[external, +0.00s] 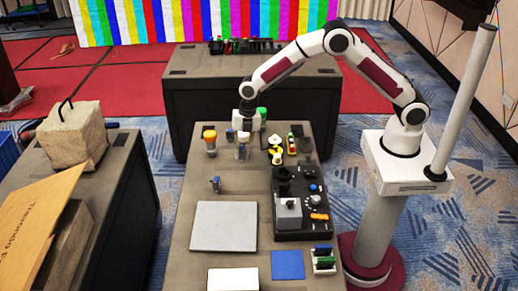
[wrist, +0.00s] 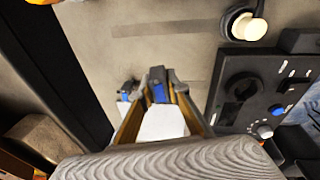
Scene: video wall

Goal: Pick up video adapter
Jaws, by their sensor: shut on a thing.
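My gripper (wrist: 160,84) is shut on a small dark piece with a blue face (wrist: 158,91), which I take to be the video adapter. The piece sits between the two fingertips in the wrist view. In the external view, my gripper (external: 243,147) is over the far part of the grey table, and the held piece is too small there to make out clearly. A small blue and dark object (external: 215,184) stands on the table nearer the camera, apart from my gripper.
An orange-topped container (external: 209,139) stands left of my gripper. A black control panel (external: 301,203) lies on the table's right side; it also shows in the wrist view (wrist: 237,112). A flat grey plate (external: 224,226) and a blue square (external: 287,264) lie nearer the camera.

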